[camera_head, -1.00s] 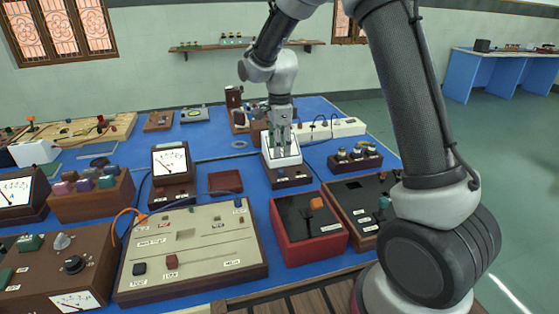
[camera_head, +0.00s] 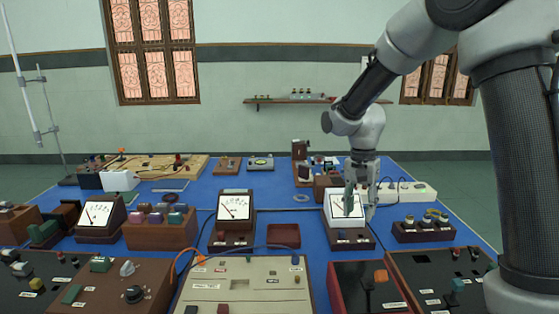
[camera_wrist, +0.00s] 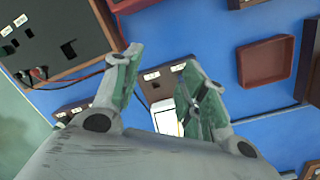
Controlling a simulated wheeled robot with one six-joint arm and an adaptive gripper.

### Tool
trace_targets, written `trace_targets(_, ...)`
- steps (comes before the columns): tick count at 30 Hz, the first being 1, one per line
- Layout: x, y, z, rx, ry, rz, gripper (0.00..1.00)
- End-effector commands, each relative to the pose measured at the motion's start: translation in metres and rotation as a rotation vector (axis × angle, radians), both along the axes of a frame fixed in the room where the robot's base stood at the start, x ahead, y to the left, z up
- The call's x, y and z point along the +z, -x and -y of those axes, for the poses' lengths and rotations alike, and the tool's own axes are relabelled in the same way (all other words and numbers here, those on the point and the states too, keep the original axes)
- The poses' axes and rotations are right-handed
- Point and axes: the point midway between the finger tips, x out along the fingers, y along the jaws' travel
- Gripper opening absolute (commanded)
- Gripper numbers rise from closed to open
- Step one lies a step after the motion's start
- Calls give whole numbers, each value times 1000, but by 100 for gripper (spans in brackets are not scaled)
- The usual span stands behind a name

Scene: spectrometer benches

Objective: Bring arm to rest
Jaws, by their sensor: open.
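Beyond the fingers, the meter's white part (camera_wrist: 166,118) shows partly, beside a brown base with small labels.
The blue bench (camera_head: 265,187) is crowded. A shallow red-brown tray (camera_head: 284,236) also shows in the wrist view (camera_wrist: 267,62). A wall shelf (camera_head: 318,101) is behind.

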Motion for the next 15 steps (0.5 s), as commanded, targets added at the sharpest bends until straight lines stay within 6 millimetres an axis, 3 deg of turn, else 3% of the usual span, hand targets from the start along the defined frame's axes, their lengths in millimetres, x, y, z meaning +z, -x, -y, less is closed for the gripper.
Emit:
trace_targets(3, 33, 46, 27, 290, -34, 17, 42)
trace_targets(9, 79, 128, 71, 643, -57, 98, 42)
trace_targets(15, 105, 201, 105, 749, -21, 233, 42)
